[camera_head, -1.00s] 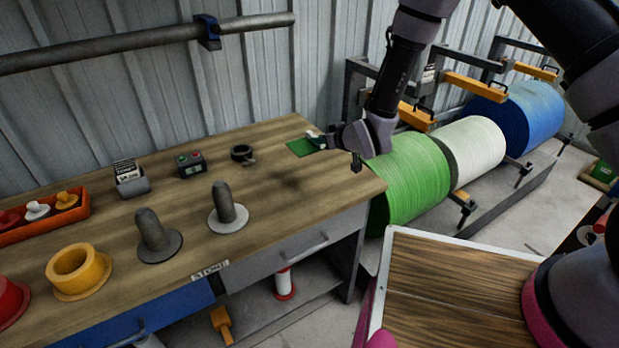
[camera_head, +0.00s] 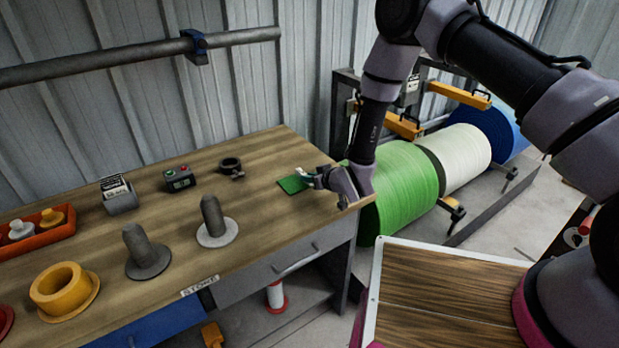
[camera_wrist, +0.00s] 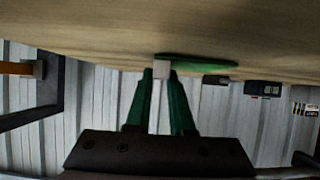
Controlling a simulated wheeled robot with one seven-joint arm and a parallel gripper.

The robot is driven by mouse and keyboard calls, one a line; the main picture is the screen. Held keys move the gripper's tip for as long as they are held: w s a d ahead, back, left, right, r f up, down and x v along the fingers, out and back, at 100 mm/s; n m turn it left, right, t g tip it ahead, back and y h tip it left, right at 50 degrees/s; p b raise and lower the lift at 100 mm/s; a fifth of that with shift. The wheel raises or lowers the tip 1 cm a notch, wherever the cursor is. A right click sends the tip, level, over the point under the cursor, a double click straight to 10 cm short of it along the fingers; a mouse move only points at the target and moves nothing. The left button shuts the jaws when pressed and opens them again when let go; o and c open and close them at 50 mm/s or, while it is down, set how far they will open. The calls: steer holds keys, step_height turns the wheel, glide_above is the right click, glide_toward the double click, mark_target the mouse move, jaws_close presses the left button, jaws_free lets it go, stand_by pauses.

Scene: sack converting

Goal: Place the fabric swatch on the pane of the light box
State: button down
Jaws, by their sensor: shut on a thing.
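The fabric swatch (camera_head: 292,185) is a flat green square near the right end of the wooden workbench. My gripper (camera_head: 312,178) is at its right edge, shut on a small pale block at the swatch's edge. In the wrist view, my gripper's green fingers (camera_wrist: 161,78) close on this pale block, and the green swatch (camera_wrist: 210,64) extends to the right of it. The swatch is close to the bench top; I cannot tell whether it touches. I cannot make out a light box in these views.
The workbench (camera_head: 150,200) holds a black ring clamp (camera_head: 231,167), a small button box (camera_head: 179,179), a card holder (camera_head: 118,195), two grey pegs, a yellow flanged ring (camera_head: 64,290) and an orange tray (camera_head: 35,237).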

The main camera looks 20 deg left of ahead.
steer(key=shift+f, duration=0.15)
steer(key=c, duration=0.8)
jaws_free()
